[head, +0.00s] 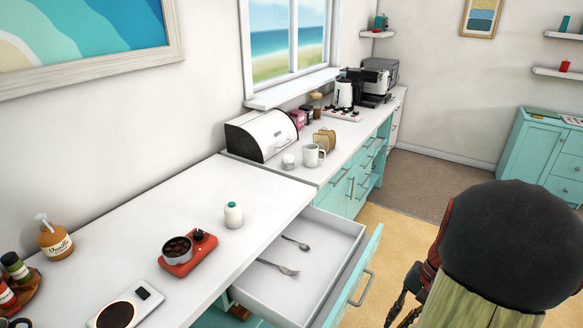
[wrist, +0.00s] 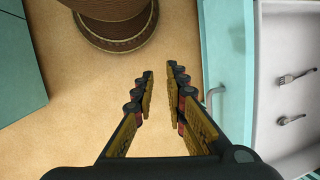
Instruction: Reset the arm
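My gripper (wrist: 160,72) points down over the bare floor. Its two fingers stand apart with a narrow gap between the tips, and nothing is between them. In the head view, part of my gripper (head: 398,302) shows at the lower right, in front of the open drawer (head: 325,243). The drawer front also shows just right of the fingers in the wrist view (wrist: 221,60), not touching them. A fork (head: 279,267) and a spoon (head: 295,243) lie in the drawer. My dark, rounded arm link hides part of the floor.
A brown round-based object (wrist: 115,25) stands on the floor near my gripper. The floor (head: 395,215) beyond the drawer is clear.

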